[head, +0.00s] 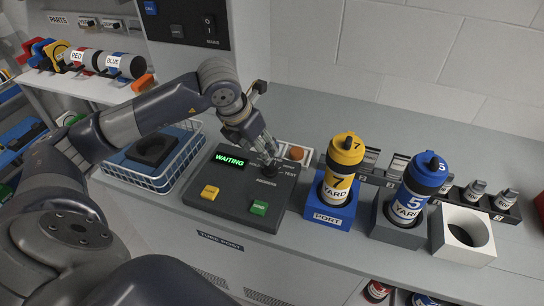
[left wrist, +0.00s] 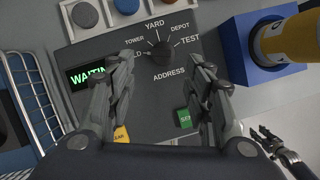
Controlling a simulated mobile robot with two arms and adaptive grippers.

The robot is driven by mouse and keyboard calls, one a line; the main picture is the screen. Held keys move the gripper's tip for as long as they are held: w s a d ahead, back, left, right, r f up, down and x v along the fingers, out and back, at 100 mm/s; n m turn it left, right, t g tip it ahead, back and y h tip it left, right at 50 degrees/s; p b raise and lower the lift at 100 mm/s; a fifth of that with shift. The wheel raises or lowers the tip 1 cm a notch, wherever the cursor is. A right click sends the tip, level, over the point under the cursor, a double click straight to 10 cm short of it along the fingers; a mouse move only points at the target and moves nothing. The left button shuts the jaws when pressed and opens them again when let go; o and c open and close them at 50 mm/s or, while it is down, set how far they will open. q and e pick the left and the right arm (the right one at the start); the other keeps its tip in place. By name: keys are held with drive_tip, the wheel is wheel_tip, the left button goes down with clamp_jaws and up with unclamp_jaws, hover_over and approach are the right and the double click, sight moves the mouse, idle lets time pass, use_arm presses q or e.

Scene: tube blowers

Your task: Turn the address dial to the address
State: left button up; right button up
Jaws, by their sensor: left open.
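The dark address dial (left wrist: 162,53) is on the grey control panel (head: 232,205), with labels around it reading TOWER, YARD, DEPOT and TEST, and one partly hidden ending in LD. ADDRESS is printed below it. I cannot tell surely which label its pointer faces. My left gripper (head: 262,148) is above the panel over the dial, fingers apart and empty; in the left wrist view its fingers (left wrist: 162,85) flank the dial without visibly touching it. The display (head: 229,160) reads WAITING in green. A gripper that looks like my right one (left wrist: 262,136) is small at the lower right.
A yellow carrier (head: 342,165) marked 7 YARD stands in the blue PORT holder (head: 330,214). A blue carrier (head: 418,185) marked 5 YARD stands in a grey holder. A white holder (head: 450,245) is empty. A wire basket (head: 160,183) is left of the panel. Yellow (head: 210,192) and green (head: 259,208) buttons are on the panel.

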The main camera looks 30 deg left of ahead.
use_arm(q)
drive_tip(key=p, duration=0.1)
hover_over(268, 167)
drive_tip(key=s, duration=0.2)
wheel_tip(268, 167, down, 5)
drive_tip(key=shift+w+r, duration=0.15)
drive_tip(key=shift+r, duration=0.05)
drive_tip(key=x, duration=0.2)
drive_tip(key=shift+w+f+p, duration=0.3)
drive_tip(key=shift+x, duration=0.8)
drive_tip(key=shift+c, duration=0.4)
drive_tip(key=shift+s, duration=0.1)
drive_tip(key=c, duration=0.8)
drive_tip(key=shift+c, duration=0.2)
use_arm(e)
drive_tip(key=s, duration=0.1)
drive_tip(key=s+r, duration=0.1)
drive_tip(key=s, duration=0.1)
drive_tip(key=shift+s+r, duration=0.25)
drive_tip(key=shift+s, duration=0.05)
